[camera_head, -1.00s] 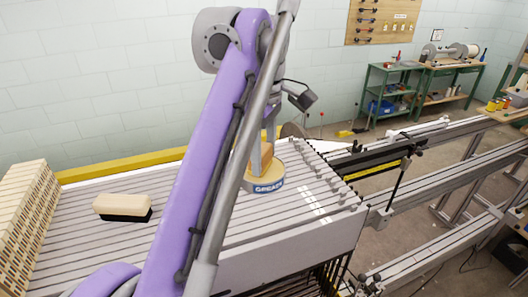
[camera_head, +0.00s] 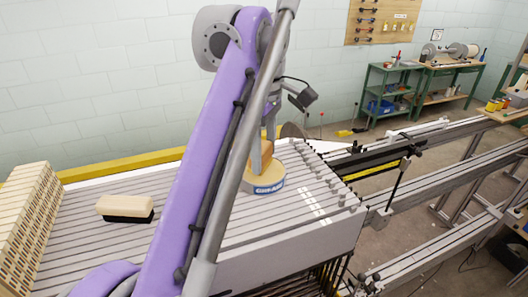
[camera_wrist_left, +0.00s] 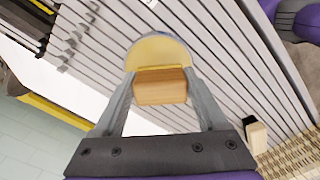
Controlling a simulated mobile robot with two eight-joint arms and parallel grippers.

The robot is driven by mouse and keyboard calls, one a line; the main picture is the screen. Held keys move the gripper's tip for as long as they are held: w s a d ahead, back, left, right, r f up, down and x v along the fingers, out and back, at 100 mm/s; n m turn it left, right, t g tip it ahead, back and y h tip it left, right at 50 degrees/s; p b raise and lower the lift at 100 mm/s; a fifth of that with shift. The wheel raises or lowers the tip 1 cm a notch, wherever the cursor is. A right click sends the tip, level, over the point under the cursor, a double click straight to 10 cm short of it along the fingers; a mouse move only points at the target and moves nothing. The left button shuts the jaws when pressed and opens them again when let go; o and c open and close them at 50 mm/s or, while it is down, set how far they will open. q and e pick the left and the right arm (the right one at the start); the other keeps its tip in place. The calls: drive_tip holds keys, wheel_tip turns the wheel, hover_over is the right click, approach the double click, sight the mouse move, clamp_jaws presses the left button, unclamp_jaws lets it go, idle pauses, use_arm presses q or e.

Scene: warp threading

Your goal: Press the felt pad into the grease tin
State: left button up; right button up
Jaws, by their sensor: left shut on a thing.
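The grease tin (camera_head: 266,184) is a low round tin with a pale yellow top and a blue label reading GREASE. It stands on the slatted surface and shows in the left wrist view (camera_wrist_left: 158,49). My left gripper (camera_wrist_left: 162,84) is shut on the wooden block of the felt pad (camera_wrist_left: 161,92), one finger on each side. In the head view the block (camera_head: 262,157) leans over the tin, partly behind my arm. A thin yellow strip shows along the block's edge nearest the tin; whether its underside touches the grease is hidden. My right gripper is not in view.
A wooden brush (camera_head: 125,208) with a dark underside lies on the slats left of my arm. A pale slotted block (camera_head: 27,215) stands at the far left. Rows of small pegs (camera_head: 335,187) line the right edge. The slats between brush and arm are clear.

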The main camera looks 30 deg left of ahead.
sight(265, 147)
use_arm(q)
drive_tip(key=shift+w+r+p, duration=0.15)
drive_tip(key=shift+r+p, duration=0.05)
drive_tip(key=shift+r, duration=0.55)
drive_tip(key=shift+w+r+p, duration=0.15)
drive_tip(key=shift+r, duration=0.55)
drive_tip(key=shift+s+r, duration=0.2)
drive_tip(key=shift+r, duration=1.25)
